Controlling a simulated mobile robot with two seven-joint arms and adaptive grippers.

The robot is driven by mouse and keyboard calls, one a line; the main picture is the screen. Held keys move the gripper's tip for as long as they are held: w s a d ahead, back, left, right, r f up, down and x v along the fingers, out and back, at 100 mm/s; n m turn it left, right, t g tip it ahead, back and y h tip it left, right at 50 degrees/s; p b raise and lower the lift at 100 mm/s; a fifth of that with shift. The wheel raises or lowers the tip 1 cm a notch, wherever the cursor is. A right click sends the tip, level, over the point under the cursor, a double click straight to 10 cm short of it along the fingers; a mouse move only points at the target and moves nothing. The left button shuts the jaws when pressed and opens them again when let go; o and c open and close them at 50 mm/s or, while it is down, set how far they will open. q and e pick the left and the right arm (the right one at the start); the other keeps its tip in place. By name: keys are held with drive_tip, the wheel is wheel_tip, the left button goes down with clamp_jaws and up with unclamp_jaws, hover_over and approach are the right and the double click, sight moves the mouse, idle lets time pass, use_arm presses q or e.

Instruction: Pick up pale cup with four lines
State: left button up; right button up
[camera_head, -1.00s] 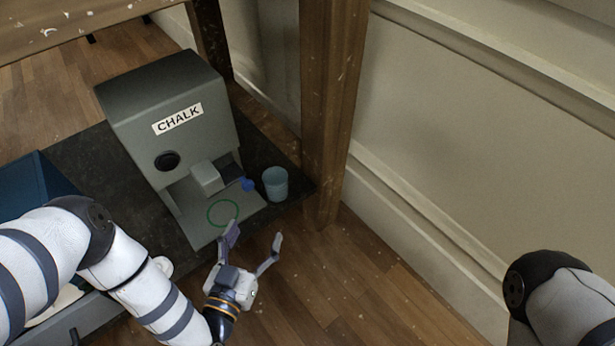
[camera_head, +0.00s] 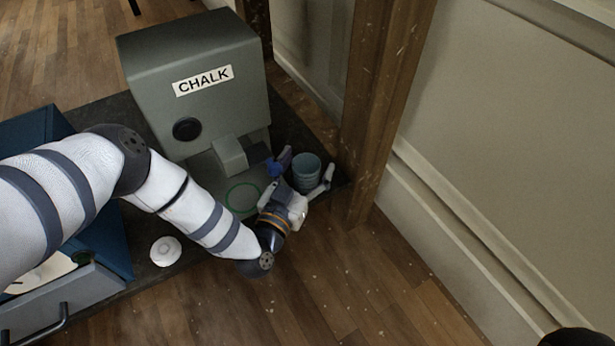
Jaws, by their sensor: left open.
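The cup's lower part is partly hidden by the gripper. I cannot tell whether the fingers touch it. My right gripper is out of view.
The CHALK machine (camera_head: 205,110) stands left of the cup, with a green ring (camera_head: 243,198) at its base. A wooden post (camera_head: 385,100) rises close on the right. A blue box with an open drawer (camera_head: 60,300) and a white round object (camera_head: 165,251) are at lower left.

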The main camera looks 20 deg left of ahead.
use_arm(q)
drive_tip(key=c, duration=1.3)
drive_tip(key=shift+o, duration=0.2)
drive_tip(key=shift+r, duration=0.1)
